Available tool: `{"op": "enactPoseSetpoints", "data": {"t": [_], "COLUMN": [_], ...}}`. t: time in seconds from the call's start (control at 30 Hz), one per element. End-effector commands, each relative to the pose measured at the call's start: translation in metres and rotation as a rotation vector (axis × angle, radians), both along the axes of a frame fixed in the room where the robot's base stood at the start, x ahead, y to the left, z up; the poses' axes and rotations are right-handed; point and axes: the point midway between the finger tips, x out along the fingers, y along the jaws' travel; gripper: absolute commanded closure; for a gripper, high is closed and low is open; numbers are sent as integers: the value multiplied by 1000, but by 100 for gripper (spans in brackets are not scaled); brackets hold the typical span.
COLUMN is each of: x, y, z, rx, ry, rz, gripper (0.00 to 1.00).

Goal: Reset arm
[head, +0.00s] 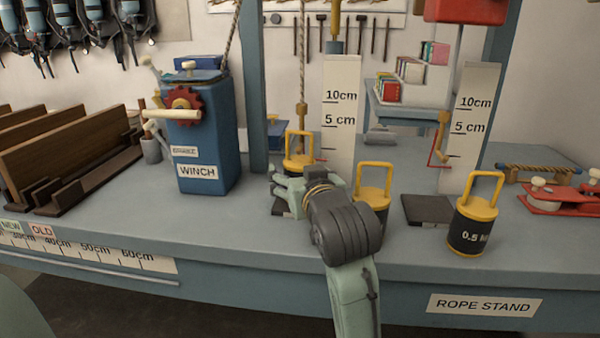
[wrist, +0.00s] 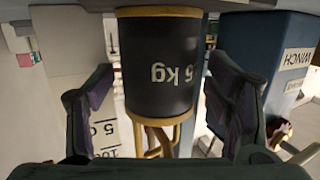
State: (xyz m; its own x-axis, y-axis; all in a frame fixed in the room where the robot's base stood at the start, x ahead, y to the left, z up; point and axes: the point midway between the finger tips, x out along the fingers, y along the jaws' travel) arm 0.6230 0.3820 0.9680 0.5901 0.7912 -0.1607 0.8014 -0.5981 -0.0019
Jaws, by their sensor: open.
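My gripper (head: 287,184) is over the bench in front of the left height scale, with its fingers pointing left and away. In the wrist view, its two fingers (wrist: 160,110) stand apart on either side of a black weight (wrist: 160,65) with yellow rims, which appears upside down and reads "5 kg" in part. A rope with a hook hangs down to this handle.
A second yellow-handled weight (head: 373,182) stands close behind my arm, partly hidden. A third weight (head: 474,216) stands farther right by a dark plate (head: 427,209). The blue winch (head: 203,135) is at left. The bench front (head: 230,225) is clear.

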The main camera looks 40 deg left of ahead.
Motion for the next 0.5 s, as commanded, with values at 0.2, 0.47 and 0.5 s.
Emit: {"op": "enactPoseSetpoints", "data": {"t": [0.2, 0.47, 0.5], "x": [-13, -38, -40], "y": [-17, -51, -54], "z": [6, 14, 14], "rx": [7, 9, 9], "ry": [-8, -10, -9], "rz": [-2, -2, -1], "gripper": [27, 27, 27]}}
